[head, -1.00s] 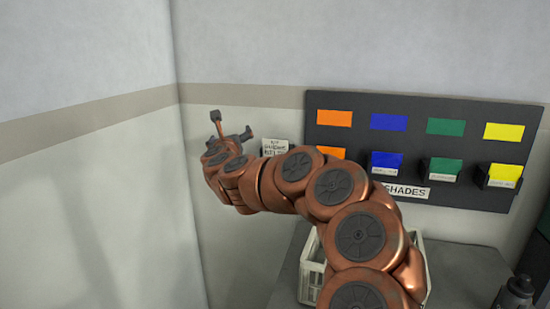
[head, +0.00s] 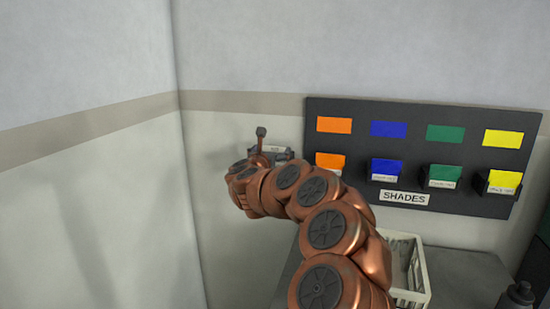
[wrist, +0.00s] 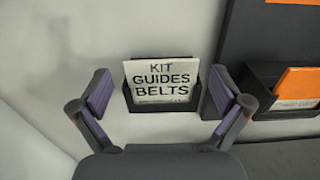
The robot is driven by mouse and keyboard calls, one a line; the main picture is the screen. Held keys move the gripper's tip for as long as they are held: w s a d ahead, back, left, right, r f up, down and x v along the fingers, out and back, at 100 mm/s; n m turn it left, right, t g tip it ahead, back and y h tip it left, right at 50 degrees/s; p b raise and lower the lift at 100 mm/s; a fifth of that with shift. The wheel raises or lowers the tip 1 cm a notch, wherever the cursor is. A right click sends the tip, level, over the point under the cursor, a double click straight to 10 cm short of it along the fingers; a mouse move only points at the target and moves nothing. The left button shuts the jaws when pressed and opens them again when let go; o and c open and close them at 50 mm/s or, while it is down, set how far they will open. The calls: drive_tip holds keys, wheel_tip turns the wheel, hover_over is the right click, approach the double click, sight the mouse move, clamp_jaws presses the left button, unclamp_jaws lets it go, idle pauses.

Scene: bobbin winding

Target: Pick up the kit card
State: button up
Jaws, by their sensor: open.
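The kit card (wrist: 161,80) is white with the dark words "KIT GUIDES BELTS". It stands upright in a dark wall holder (wrist: 162,105), between my gripper's fingers in the wrist view. My gripper (wrist: 158,98) is open, with one finger to the left of the card and one to the right, apart from the card. In the head view my gripper (head: 268,150) is at the wall, left of the shades board, and hides most of the card (head: 275,149). The card's top edge barely shows there.
The dark shades board (head: 420,112) with coloured cards and holders is close on the right. Its orange card (wrist: 298,84) sits in a holder near my right finger. A white basket (head: 408,298) stands on the grey table (head: 462,275) below. Bare wall lies to the left.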

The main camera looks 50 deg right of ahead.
sight(275, 148)
drive_tip(key=shift+p+x, duration=0.65)
drive_tip(key=shift+x, duration=0.6)
drive_tip(key=shift+p+x, duration=0.3)
drive_tip(key=shift+x, duration=0.45)
drive_tip(key=shift+c, duration=0.2)
drive_tip(key=c, duration=0.6)
